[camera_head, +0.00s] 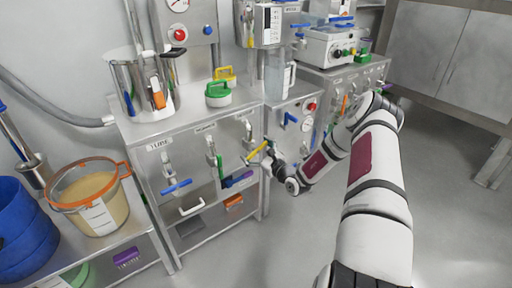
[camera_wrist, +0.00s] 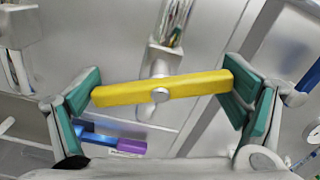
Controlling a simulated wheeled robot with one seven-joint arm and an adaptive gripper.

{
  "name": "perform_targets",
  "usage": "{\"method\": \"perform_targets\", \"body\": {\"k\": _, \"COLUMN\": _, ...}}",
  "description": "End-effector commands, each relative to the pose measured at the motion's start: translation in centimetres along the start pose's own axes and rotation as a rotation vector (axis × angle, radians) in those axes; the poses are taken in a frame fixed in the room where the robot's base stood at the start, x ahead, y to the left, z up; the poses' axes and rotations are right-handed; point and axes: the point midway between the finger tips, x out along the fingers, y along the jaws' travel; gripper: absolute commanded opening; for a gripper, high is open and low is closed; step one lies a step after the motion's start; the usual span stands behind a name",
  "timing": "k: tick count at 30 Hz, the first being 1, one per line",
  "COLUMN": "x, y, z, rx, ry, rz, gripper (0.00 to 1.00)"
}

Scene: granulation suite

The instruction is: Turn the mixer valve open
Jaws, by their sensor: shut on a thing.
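A yellow bar-shaped valve handle (camera_head: 256,152) sits on the front of the steel cabinet, at its right end. In the wrist view the yellow handle (camera_wrist: 195,85) lies across the middle, nearly level, its right end a little higher, with a round pivot at its centre. My gripper (camera_head: 265,157) is at this handle, its teal-padded fingers (camera_wrist: 162,100) at the two ends of the bar, shut on it. Two other valves show to the left, one with a blue handle (camera_head: 176,187). The cabinet labels are too small to read surely, so I cannot tell which names the mixer valve.
A second cabinet (camera_head: 290,95) with a blue handle and red button stands just right of the valve. A tub (camera_head: 92,195) stands at left. The floor at right is clear.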

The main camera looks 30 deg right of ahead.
Motion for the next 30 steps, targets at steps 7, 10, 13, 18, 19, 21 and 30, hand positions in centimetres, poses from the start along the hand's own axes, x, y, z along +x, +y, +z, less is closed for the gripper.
{"method": "perform_targets", "body": {"k": 7, "x": 0.04, "y": -0.46, "z": 0.25, "rx": -0.238, "ry": -0.001, "rz": -0.008, "gripper": 0.63}}
{"method": "perform_targets", "body": {"k": 10, "x": 0.05, "y": -0.47, "z": 0.28, "rx": -0.335, "ry": -0.002, "rz": -0.008, "gripper": 0.63}}
{"method": "perform_targets", "body": {"k": 13, "x": 0.05, "y": -0.53, "z": 0.27, "rx": -0.429, "ry": -0.001, "rz": -0.010, "gripper": 0.63}}
{"method": "perform_targets", "body": {"k": 18, "x": 0.08, "y": -0.53, "z": 0.31, "rx": -0.592, "ry": -0.002, "rz": -0.010, "gripper": 0.63}}
{"method": "perform_targets", "body": {"k": 19, "x": 0.10, "y": -0.51, "z": 0.33, "rx": -0.620, "ry": -0.003, "rz": -0.011, "gripper": 0.63}}
{"method": "perform_targets", "body": {"k": 21, "x": 0.09, "y": -0.55, "z": 0.32, "rx": -0.686, "ry": -0.002, "rz": -0.012, "gripper": 0.63}}
{"method": "perform_targets", "body": {"k": 30, "x": 0.12, "y": -0.51, "z": 0.37, "rx": -0.937, "ry": -0.002, "rz": -0.013, "gripper": 0.63}}
